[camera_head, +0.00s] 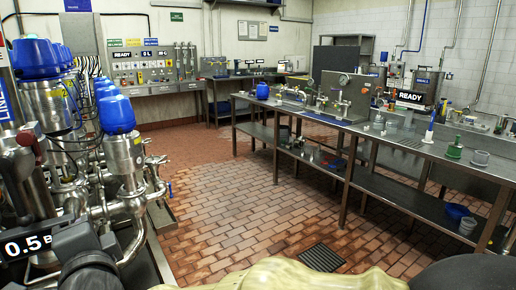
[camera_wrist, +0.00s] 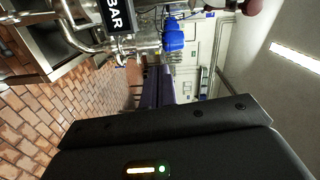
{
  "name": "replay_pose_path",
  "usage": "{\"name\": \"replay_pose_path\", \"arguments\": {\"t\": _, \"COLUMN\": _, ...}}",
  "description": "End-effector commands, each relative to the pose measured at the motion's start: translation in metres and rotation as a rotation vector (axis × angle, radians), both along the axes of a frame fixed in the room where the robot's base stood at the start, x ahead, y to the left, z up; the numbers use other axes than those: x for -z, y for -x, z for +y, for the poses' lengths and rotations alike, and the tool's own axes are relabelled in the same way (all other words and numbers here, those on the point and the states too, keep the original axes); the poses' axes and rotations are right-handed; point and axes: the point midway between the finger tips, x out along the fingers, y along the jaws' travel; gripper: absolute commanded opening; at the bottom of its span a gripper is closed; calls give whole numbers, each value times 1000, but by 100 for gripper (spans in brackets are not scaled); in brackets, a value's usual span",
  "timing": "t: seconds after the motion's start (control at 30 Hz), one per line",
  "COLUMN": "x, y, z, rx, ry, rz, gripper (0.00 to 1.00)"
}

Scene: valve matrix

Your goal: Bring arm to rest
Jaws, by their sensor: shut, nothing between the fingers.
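My gripper (camera_wrist: 160,69) shows in the wrist view as two dark purple fingers side by side, pointing away from the black wrist housing. The fingers are together, with nothing seen between them. Steel pipework and a blue-capped valve (camera_wrist: 173,36) lie beyond the fingertips; I cannot tell the exact gap. In the head view the fingers cannot be made out. Pale and dark rounded shapes fill the bottom edge of that view, and I cannot tell the arm's full pose.
Several blue-topped steel valves (camera_head: 117,115) crowd the left, with a "0.5 B" label (camera_head: 28,245) close in front. A long steel bench (camera_head: 345,120) holds equipment on the right. The brick floor (camera_head: 240,200) between is clear, except for a drain grate (camera_head: 321,258).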

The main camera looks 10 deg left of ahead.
Motion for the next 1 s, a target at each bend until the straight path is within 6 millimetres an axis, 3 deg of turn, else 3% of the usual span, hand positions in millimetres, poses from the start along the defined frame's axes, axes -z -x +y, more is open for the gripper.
{"name": "replay_pose_path", "arguments": {"t": 0.03, "x": 14, "y": -24, "z": -15, "rx": 13, "ry": 77, "rz": -26, "gripper": 0}}
{"name": "replay_pose_path", "arguments": {"t": 0.2, "x": 70, "y": -89, "z": -75, "rx": 10, "ry": 387, "rz": -84, "gripper": 0}}
{"name": "replay_pose_path", "arguments": {"t": 0.33, "x": 113, "y": -123, "z": -134, "rx": -4, "ry": 613, "rz": -77, "gripper": 0}}
{"name": "replay_pose_path", "arguments": {"t": 0.5, "x": 168, "y": -145, "z": -220, "rx": -42, "ry": 881, "rz": -11, "gripper": 0}}
{"name": "replay_pose_path", "arguments": {"t": 0.67, "x": 215, "y": -142, "z": -307, "rx": -104, "ry": 1097, "rz": 104, "gripper": 0}}
{"name": "replay_pose_path", "arguments": {"t": 0.8, "x": 248, "y": -121, "z": -374, "rx": -178, "ry": 1241, "rz": 222, "gripper": 0}}
{"name": "replay_pose_path", "arguments": {"t": 1.0, "x": 276, "y": -84, "z": -442, "rx": -278, "ry": 1356, "rz": 373, "gripper": 0}}
